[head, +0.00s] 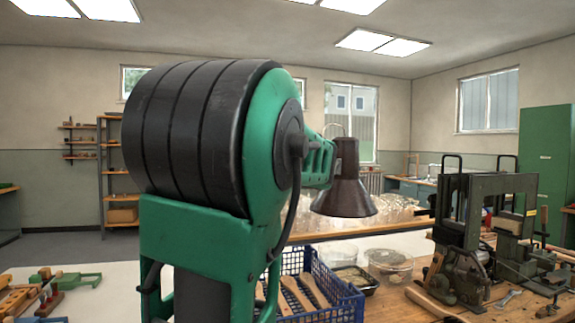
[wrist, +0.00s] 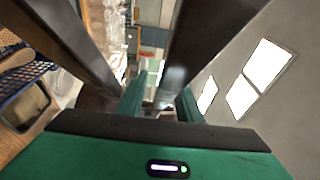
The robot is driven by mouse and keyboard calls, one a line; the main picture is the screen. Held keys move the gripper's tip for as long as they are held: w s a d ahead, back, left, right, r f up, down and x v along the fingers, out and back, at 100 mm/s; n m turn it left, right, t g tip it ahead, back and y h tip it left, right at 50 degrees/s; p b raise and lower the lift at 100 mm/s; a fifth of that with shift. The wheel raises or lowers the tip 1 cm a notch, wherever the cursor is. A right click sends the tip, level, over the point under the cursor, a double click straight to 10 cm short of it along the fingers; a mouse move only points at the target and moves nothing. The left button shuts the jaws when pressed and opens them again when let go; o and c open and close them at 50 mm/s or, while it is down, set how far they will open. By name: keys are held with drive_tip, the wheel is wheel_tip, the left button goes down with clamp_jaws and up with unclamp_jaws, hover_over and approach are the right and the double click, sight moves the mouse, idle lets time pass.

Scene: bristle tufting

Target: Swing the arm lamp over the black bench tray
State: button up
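The arm lamp's dark brown shade (head: 345,198) hangs right of centre in the head view, opening downward, with a thin loop above it. Its upper left meets the end of my green arm, which hides part of it. The black bench tray (head: 369,289) lies on the bench below the shade, right of a blue crate; it also shows at the left of the wrist view (wrist: 38,118). In the wrist view, my gripper (wrist: 148,95) shows two dark bars apart with the room visible between them. A dark brown part lies low between them. I cannot tell whether they hold the lamp.
The blue crate (head: 345,306) with wooden pieces stands left of the tray. Clear round containers (head: 391,262) stand behind the tray. A green machine (head: 470,230) stands on the bench at right. Glassware (head: 395,208) stands farther back. My arm hides much of the middle.

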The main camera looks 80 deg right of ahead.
drive_tip(key=v, duration=0.9)
drive_tip(key=shift+a, duration=0.45)
